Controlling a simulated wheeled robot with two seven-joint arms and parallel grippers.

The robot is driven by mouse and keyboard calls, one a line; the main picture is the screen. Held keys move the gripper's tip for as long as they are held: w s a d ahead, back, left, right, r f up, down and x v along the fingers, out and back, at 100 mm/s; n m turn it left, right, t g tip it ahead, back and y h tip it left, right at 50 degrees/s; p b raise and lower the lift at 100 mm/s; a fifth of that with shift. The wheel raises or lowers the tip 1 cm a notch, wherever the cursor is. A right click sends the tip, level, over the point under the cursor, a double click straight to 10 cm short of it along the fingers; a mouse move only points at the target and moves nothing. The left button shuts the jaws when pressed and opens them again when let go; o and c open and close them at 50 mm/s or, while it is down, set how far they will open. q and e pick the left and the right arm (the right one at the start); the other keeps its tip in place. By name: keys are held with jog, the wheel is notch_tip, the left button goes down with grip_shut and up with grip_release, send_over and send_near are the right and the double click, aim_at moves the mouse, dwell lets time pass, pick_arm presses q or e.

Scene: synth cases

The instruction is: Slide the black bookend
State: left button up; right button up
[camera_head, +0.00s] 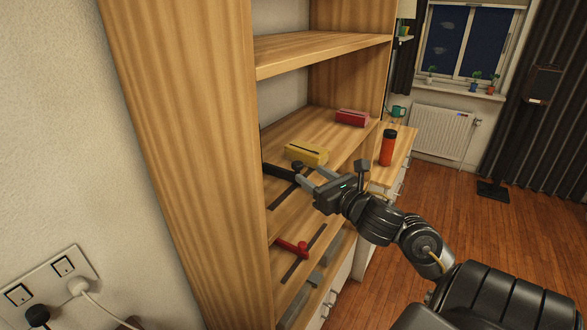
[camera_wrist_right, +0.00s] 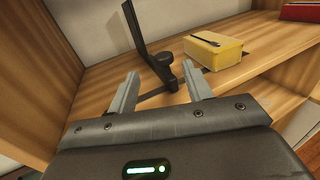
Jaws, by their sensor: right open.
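The black bookend (camera_wrist_right: 139,30) stands on the wooden shelf in the right wrist view, with an upright plate, a dark knob and a foot toward me. In the head view only a dark part of it (camera_head: 278,172) shows, at the left end of the shelf near the side panel. My right gripper (camera_head: 302,177) is at the shelf's front edge, close to the bookend. Its two fingers are apart in the wrist view (camera_wrist_right: 160,88), with the bookend's foot appearing between them. I cannot tell whether they touch it. My left gripper is not in view.
A yellow box (camera_head: 307,154) lies just right of the bookend, and a red box (camera_head: 352,118) farther along the shelf. A red object (camera_head: 291,247) is on a lower shelf. An orange-red bottle (camera_head: 388,147) and teal mug (camera_head: 398,112) stand on the counter beyond.

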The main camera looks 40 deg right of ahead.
aim_at(301, 166)
jog(key=w+b, duration=0.1)
jog(key=f+b, duration=0.1)
jog(key=b, duration=0.1)
jog(key=shift+w+d, duration=0.25)
jog(key=shift+w, duration=0.1)
jog(key=shift+w+d+r+b, duration=0.15)
jog(key=shift+w+b, duration=0.1)
jog(key=shift+w, duration=0.3)
jog(key=shift+w+d+r+b, duration=0.1)
jog(key=shift+w+r+b, duration=0.1)
jog(key=shift+w, duration=0.35)
jog(key=w, duration=0.2)
jog(key=w+p, duration=0.1)
jog(key=w, duration=0.1)
jog(key=shift+d+r, duration=0.15)
jog(key=shift+r, duration=0.05)
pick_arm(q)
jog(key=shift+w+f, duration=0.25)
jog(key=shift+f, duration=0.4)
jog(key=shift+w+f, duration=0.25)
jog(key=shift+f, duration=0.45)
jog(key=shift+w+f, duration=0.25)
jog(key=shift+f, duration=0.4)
pick_arm(e)
jog(key=shift+w, duration=0.7)
jog(key=shift+f, duration=0.1)
grip_shut()
